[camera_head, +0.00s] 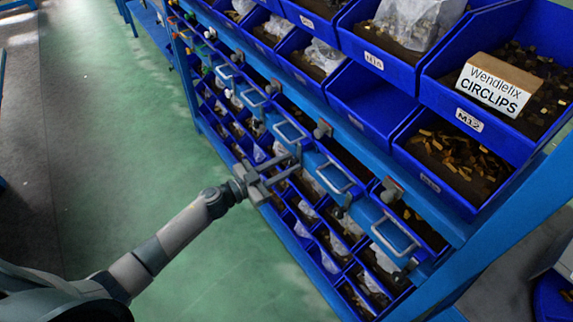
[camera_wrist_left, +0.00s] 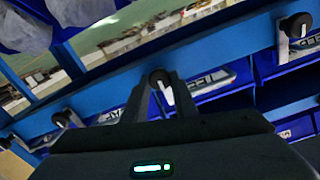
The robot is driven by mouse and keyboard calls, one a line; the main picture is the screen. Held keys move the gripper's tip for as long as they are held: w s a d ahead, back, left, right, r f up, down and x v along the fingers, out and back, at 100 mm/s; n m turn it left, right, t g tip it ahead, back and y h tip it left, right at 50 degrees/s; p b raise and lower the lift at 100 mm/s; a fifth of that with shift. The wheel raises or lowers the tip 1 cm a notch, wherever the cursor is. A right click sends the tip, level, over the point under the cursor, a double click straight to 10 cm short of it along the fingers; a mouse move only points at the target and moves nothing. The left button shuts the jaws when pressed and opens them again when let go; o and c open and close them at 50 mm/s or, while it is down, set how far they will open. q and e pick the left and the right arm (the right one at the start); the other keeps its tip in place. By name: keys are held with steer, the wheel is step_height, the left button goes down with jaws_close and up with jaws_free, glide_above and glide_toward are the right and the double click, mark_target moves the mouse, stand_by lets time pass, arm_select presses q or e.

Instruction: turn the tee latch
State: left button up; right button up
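Several tee latches with dark round knobs sit along the blue rail. In the left wrist view one latch knob (camera_wrist_left: 160,79), with a white mark, appears between the tips of my left gripper (camera_wrist_left: 161,88). I cannot tell if the fingers touch it. In the head view my left gripper (camera_head: 297,162) reaches in from the left, its fingers apart, in front of the bins. My right gripper is out of view.
Blue bins with metal handles (camera_head: 336,176) hang close around my left gripper. Open bins of small parts stand above, one with a CIRCLIPS box (camera_head: 498,84). The green floor (camera_head: 120,130) left of the rack is clear.

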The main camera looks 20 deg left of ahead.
arm_select(q)
steer(key=shift+m, duration=0.3)
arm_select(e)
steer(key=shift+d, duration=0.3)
arm_select(q)
steer(key=shift+m, duration=0.8)
steer(key=m+b, duration=0.1)
steer(key=m, duration=0.3)
steer(key=shift+f, duration=0.15)
steer(key=shift+m+b, duration=0.3)
steer(key=shift+m, duration=0.2)
steer(key=m+b, duration=0.3)
steer(key=m, duration=0.5)
steer(key=shift+s+f+m, duration=0.1)
steer(key=shift+f+m, duration=0.05)
steer(key=shift+m, duration=0.25)
steer(key=shift+d+m+b, duration=0.1)
steer(key=shift+m+b, duration=0.4)
steer(key=shift+m, duration=0.5)
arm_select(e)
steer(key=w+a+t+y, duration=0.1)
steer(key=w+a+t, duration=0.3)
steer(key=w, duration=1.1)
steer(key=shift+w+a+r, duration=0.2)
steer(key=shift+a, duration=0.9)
